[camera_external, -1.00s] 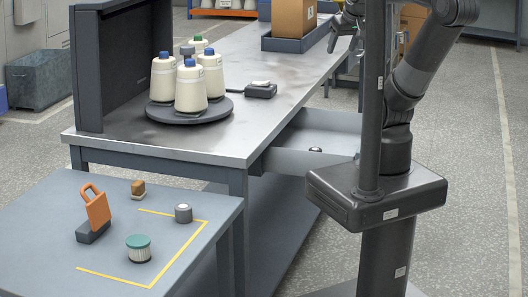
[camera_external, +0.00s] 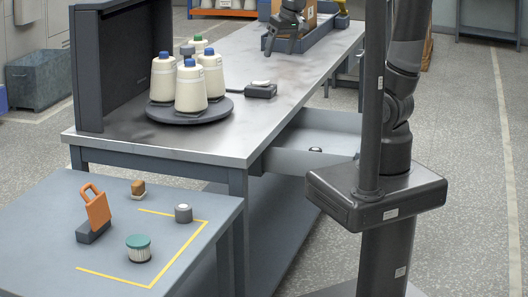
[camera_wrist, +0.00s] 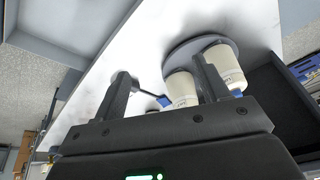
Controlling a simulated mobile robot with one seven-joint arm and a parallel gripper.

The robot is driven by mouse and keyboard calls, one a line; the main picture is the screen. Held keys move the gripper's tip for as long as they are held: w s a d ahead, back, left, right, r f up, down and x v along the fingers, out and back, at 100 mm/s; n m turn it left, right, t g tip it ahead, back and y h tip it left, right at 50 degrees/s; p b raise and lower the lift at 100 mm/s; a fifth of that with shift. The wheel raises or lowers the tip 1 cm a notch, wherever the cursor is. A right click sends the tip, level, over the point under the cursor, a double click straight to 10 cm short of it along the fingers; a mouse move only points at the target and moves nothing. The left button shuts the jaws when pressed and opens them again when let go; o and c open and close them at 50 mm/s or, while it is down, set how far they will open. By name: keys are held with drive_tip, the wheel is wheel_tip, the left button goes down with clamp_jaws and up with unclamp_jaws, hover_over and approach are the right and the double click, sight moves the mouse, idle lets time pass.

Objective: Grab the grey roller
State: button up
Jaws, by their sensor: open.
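A small grey cylinder (camera_external: 183,214) stands upright on the low blue-grey table at the front left, by the corner of a yellow line. My gripper (camera_external: 281,48) is open and empty above the far part of the bench, well away from both. In the wrist view my gripper's fingers (camera_wrist: 161,68) stand apart, with cream bobbins (camera_wrist: 180,88) beyond them. Neither candidate can be made out there.
Several cream bobbins (camera_external: 190,88) stand on a dark round tray (camera_external: 190,115) beside a dark upright panel (camera_external: 130,65). A small dark device (camera_external: 262,91) sits nearby. The low table holds an orange-handled tool (camera_external: 97,209), a teal-topped filter (camera_external: 138,250) and a brown block (camera_external: 138,187).

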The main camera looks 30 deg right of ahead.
drive_tip(key=a+f+n+g, duration=0.15)
drive_tip(key=a+f, duration=0.25)
drive_tip(key=a, duration=0.9)
drive_tip(key=n+g+h, duration=0.2)
drive_tip(key=n, duration=0.2)
hover_over(183, 206)
wheel_tip(183, 206, down, 18)
drive_tip(key=f, duration=0.1)
wheel_tip(183, 206, down, 5)
drive_tip(key=shift+a, duration=0.1)
drive_tip(key=shift+f, duration=2.75)
drive_tip(key=c, duration=1.1)
